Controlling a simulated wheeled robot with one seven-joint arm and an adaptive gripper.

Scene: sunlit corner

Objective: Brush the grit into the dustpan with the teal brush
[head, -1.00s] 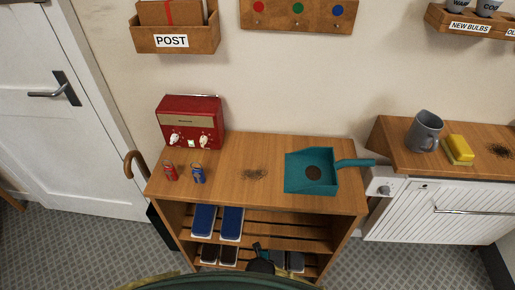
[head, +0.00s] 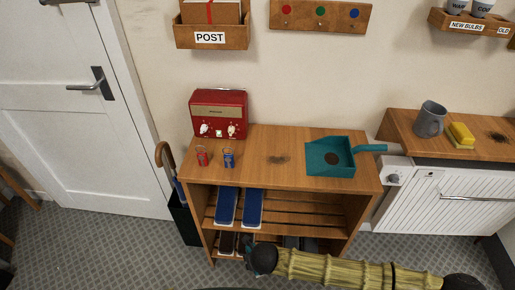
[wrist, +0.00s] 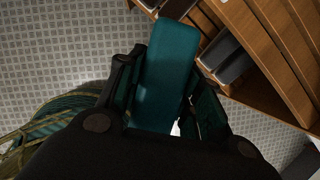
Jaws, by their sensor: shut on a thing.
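The teal brush (wrist: 168,70) is held between the fingers of my gripper (wrist: 163,98) in the wrist view, above the patterned floor beside the shelves. A dark patch of grit (head: 278,160) lies on the top of the wooden bench (head: 250,172). The teal dustpan (head: 320,168) lies at the bench's right end, its handle pointing right. A round dark patch (head: 332,158) shows inside the pan. My gripper is away from both the grit and the dustpan.
A red radio (head: 218,112), a red can-like item (head: 202,156) and a blue one (head: 229,158) stand on the bench's left. A mug (head: 430,119), a yellow sponge (head: 461,135) and another dark patch (head: 497,138) are on the right shelf.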

